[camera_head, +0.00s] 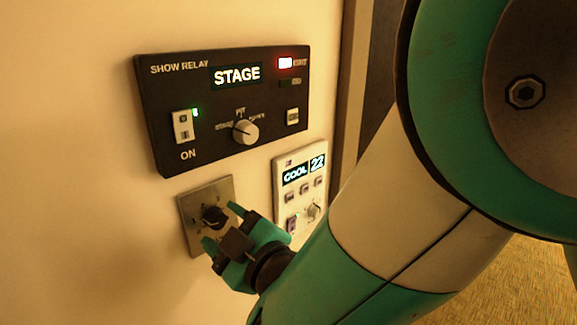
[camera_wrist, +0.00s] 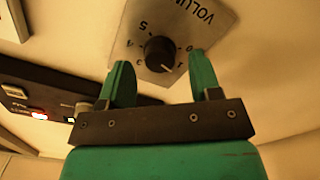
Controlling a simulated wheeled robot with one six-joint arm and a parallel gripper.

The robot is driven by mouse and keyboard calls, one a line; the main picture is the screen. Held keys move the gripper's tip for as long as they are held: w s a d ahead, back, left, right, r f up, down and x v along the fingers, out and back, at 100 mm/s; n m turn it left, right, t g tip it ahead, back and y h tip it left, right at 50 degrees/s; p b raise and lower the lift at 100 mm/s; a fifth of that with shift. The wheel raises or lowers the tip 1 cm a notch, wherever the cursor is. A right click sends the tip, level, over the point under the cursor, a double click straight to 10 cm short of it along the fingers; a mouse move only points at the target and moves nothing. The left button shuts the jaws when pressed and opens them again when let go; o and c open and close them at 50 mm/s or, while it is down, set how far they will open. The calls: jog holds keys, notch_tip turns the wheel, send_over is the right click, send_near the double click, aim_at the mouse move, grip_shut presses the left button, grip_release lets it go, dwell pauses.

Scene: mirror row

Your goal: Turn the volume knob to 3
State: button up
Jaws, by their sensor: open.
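The volume knob (camera_head: 212,216) is a small black dial on a grey metal plate (camera_head: 192,240) on the wall, below the black panel. The wrist view shows the knob (camera_wrist: 160,53) with its plate (camera_wrist: 215,30) and lettering upside down. Its pale pointer mark faces the picture's lower right, seemingly near 1; the exact reading is hard to tell. My gripper (camera_head: 221,226) is open in front of the plate. In the wrist view my gripper (camera_wrist: 159,62) has one green finger on each side of the knob, with gaps between; its depth relative to the knob is unclear.
A black show relay panel (camera_head: 165,90) reading STAGE, with a switch and selector knob, is just above. A white thermostat (camera_head: 286,160) reading COOL 22 is close to the right of my gripper. Bare wall (camera_head: 80,200) lies to the left.

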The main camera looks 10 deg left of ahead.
jog(key=shift+w+a+p, duration=0.35)
jog(key=shift+w+a, duration=0.1)
jog(key=shift+a, duration=0.05)
jog(key=shift+c, duration=0.2)
jog(key=c, duration=0.9)
